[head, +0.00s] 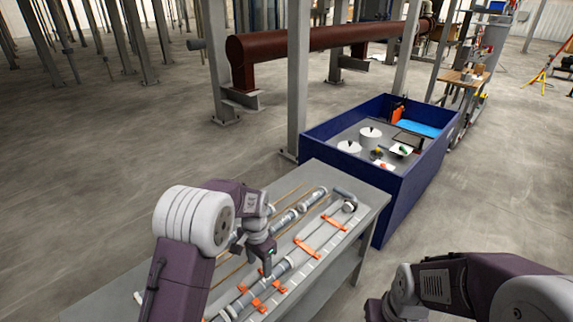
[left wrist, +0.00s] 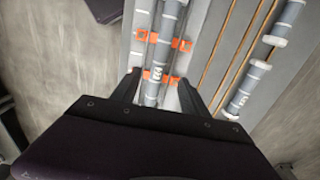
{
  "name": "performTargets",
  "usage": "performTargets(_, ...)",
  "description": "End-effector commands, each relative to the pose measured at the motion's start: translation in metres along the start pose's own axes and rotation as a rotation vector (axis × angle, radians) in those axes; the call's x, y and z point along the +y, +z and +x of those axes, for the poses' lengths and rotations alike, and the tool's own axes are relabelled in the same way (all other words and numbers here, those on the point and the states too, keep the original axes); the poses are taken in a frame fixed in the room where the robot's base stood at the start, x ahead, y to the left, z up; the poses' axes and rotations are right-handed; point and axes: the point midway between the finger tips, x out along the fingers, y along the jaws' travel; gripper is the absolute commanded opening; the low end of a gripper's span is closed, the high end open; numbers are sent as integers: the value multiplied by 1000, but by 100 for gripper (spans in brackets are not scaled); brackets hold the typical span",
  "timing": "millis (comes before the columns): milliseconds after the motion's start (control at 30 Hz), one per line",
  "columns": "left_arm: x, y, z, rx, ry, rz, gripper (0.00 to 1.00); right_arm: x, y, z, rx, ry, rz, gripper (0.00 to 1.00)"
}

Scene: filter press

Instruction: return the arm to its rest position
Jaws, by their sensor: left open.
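My left arm comes in from the left in the head view, and its gripper (head: 266,262) hangs over the grey bench (head: 368,212). In the left wrist view the two fingers of this gripper (left wrist: 158,90) are spread apart. A grey pipe with white bands (left wrist: 166,35) shows between and beyond them, with orange clamps (left wrist: 155,75) across it. I cannot tell how high the fingers are above the pipe. Nothing is seen gripped. My right arm shows at the lower right of the head view; its gripper is not clearly visible.
A second grey pipe assembly (head: 300,208) and thin copper-coloured rods lie along the bench. A blue-walled bin (head: 408,190) with white round containers stands behind it. A steel post (head: 298,80) rises near the bin. Open concrete floor (head: 110,190) lies to the left.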

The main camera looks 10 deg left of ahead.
Motion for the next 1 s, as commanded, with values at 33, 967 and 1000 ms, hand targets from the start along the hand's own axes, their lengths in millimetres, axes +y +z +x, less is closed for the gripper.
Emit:
performTargets(33,-4,-1,-7,14,-8,-6,53,0,0,0,0,0,0,36)
performTargets(967,76,169,-38,106,-16,-686,53,0,0,0,0,0,0,36)
performTargets(1000,76,169,-38,106,-16,-686,53,0,0,0,0,0,0,36)
